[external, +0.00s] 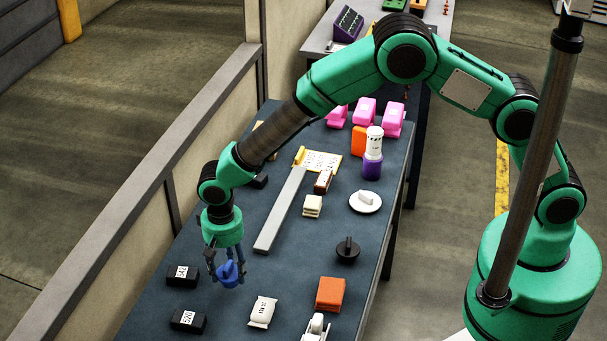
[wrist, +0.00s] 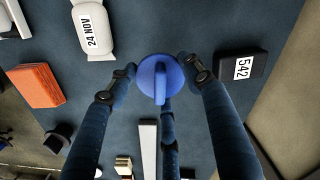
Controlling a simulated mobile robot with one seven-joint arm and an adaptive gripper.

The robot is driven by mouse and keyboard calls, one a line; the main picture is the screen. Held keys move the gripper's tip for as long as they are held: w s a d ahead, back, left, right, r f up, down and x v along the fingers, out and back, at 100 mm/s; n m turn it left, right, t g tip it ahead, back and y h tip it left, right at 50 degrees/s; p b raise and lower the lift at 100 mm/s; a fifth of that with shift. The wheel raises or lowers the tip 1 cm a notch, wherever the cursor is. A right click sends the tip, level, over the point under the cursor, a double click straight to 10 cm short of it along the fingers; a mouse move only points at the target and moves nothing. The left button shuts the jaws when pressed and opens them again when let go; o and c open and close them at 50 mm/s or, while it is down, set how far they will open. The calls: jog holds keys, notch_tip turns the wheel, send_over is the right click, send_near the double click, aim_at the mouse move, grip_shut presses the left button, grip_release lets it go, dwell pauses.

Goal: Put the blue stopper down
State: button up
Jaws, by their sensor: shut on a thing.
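The blue stopper (external: 229,273) is held in my gripper (external: 226,270), above the left side of the dark blue table in the external view. In the wrist view the blue stopper (wrist: 160,79) is a round disc with a raised bar across it, and the dark fingers of my gripper (wrist: 158,82) close around it from both sides and below. The fingertips touch its rim. Its underside is hidden, and I cannot tell the exact height over the table.
Two black labelled blocks (external: 182,275) (external: 188,320) lie near the stopper.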

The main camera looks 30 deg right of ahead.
aim_at(228, 278)
jog(key=shift+w+a, duration=0.1)
jog(key=shift+a, duration=0.05)
jog(key=shift+f, duration=1.75)
jog(key=shift+f, duration=0.15)
jog(key=o, duration=1.4)
notch_tip(228, 278, up, 12)
jog(key=shift+r, duration=0.15)
